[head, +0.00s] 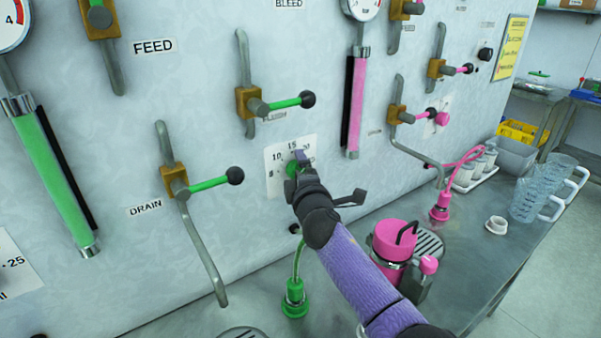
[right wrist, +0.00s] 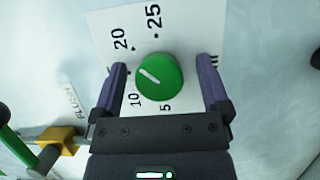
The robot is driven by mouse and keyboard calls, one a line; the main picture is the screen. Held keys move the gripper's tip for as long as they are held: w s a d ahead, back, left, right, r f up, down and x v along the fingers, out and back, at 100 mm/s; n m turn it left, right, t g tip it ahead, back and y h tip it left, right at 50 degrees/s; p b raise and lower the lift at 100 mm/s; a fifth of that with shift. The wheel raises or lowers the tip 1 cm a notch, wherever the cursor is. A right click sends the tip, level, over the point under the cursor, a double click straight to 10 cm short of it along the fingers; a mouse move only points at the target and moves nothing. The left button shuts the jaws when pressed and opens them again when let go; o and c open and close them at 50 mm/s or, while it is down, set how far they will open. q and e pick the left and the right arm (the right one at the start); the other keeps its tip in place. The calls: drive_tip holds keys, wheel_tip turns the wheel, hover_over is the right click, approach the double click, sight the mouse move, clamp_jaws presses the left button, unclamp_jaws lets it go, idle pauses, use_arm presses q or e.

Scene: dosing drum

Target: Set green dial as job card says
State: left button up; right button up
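The green dial (right wrist: 160,77) sits on a white scale plate (right wrist: 185,30) with 5, 10, 20 and 25 readable in the right wrist view. Its white mark points up-left, toward the stretch between 10 and 20 where my left-hand finger covers the scale. In the head view the dial (head: 291,168) is partly hidden by my right gripper (head: 298,170). My right gripper (right wrist: 162,75) is open, with one finger on each side of the dial and visible gaps. A yellow card (head: 510,47) hangs on the wall at the right; its text is too small to read. My left gripper is not in view.
Green-handled DRAIN (head: 208,184) and upper (head: 284,104) valves flank the dial. A green plug (head: 295,300) is below it. A pink canister (head: 394,240) stands on the bench beside my right arm. Clear jugs (head: 528,200) stand at the right.

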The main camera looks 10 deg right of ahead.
drive_tip(key=s+p, duration=0.3)
drive_tip(key=s, duration=0.7)
drive_tip(key=shift+p, duration=0.3)
